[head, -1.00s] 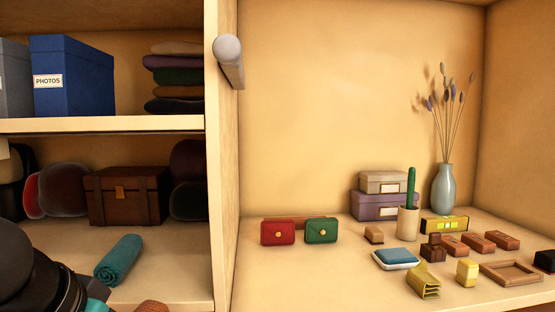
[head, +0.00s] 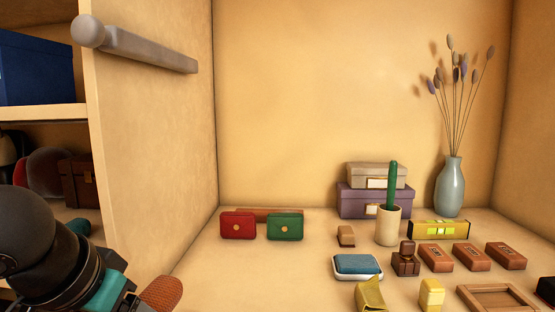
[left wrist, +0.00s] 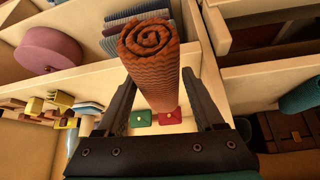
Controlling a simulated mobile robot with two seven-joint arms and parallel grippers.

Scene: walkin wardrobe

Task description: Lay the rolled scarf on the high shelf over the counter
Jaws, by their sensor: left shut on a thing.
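The rolled scarf is rust-orange with a ribbed surface and a spiral end; it fills the middle of the left wrist view (left wrist: 152,62). In the head view only its rounded end (head: 161,293) shows at the lower left, beyond my dark left wrist. My left gripper (left wrist: 162,95) is shut on the scarf, with one dark finger on each side of it. The scarf is held in the air, left of the counter (head: 240,270) and near the upright divider panel. I cannot make out the high shelf in the head view. My right gripper is not in view.
A grey rod (head: 140,45) sticks out from the divider panel (head: 150,150). On the counter stand red (head: 238,225) and green (head: 285,226) wallets, stacked boxes (head: 375,203), a pen cup (head: 388,225), a vase (head: 449,187) and several small blocks. The counter's front left is clear.

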